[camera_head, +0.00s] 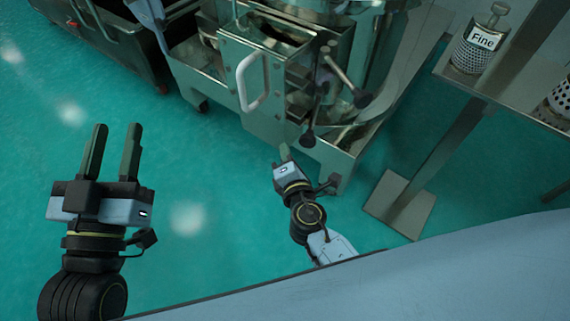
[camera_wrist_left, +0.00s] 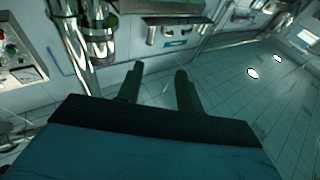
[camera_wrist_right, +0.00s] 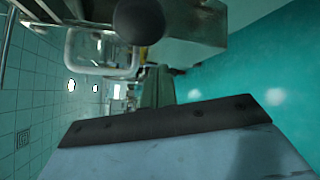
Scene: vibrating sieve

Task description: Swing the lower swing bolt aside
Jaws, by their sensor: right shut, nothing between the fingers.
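The lower swing bolt (camera_head: 314,112) is a dark rod on the side of the sieve's steel door box. It hangs downward, and its round knob (camera_head: 308,139) is at the low end. My right gripper (camera_head: 284,152) is shut and empty, with its fingertips just left of and below that knob. In the right wrist view a dark round knob (camera_wrist_right: 138,22) shows beyond the shut fingers (camera_wrist_right: 157,86); contact cannot be told. The upper swing bolt (camera_head: 344,78) slants out to the lower right. My left gripper (camera_head: 116,132) is open and empty, over the floor at left.
The steel door box has a pale handle (camera_head: 251,82) on its front. A steel stand (camera_head: 480,85) at right carries a mesh cylinder labelled Fine (camera_head: 472,54). A dark cart (camera_head: 115,35) stands at back left. The green floor (camera_head: 190,165) between the grippers is clear.

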